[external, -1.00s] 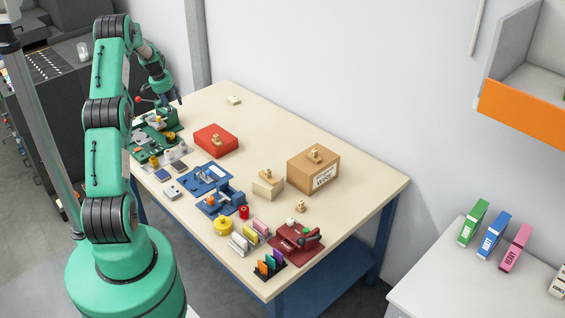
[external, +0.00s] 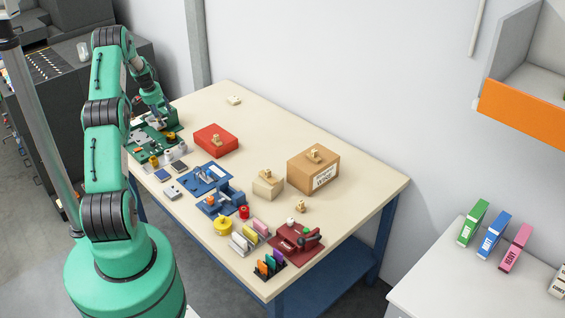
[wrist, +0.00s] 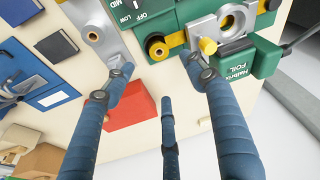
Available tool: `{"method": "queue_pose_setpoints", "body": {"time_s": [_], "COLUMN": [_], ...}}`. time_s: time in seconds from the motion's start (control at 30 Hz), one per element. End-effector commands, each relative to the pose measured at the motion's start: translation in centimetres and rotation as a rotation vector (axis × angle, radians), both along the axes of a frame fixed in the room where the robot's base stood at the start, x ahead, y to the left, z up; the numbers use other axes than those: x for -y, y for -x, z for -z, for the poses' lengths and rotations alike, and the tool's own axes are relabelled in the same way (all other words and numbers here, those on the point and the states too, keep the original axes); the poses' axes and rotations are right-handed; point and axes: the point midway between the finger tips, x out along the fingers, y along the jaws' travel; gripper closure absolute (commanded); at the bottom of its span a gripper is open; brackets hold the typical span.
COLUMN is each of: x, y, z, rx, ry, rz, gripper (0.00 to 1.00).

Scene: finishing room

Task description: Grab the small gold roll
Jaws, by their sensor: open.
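A small gold roll with a dark core (wrist: 157,47) sits on the green foil machine (wrist: 265,58) in the wrist view. It shows as a small gold spot in the external view (external: 171,135), on the green machine beside the red box. My gripper (wrist: 160,80) is open with its dark blue fingers spread. In the wrist view the roll appears beyond the fingertips, between the left and right ones, with nothing held. In the external view my gripper (external: 160,117) is low over the machine's far part and hides some of it.
A red box (wrist: 128,108) lies close to the machine. A grey stand with a round gold-centred part (wrist: 90,22) is beside it. Another gold cylinder (external: 154,161) stands near the table's left edge. The table's far back (external: 260,115) is mostly clear.

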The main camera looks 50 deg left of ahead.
Motion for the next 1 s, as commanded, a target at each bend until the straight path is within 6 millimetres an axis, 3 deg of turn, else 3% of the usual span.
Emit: {"method": "queue_pose_setpoints", "body": {"time_s": [0.53, 1.0], "x": [-0.6, -0.8], "y": [-1.6, -1.9], "z": [6.2, 7.3], "rx": [-0.001, 0.0], "ry": [0.001, 0.0], "rz": [0.0, 0.0], "gripper": [0.44, 0.44]}}
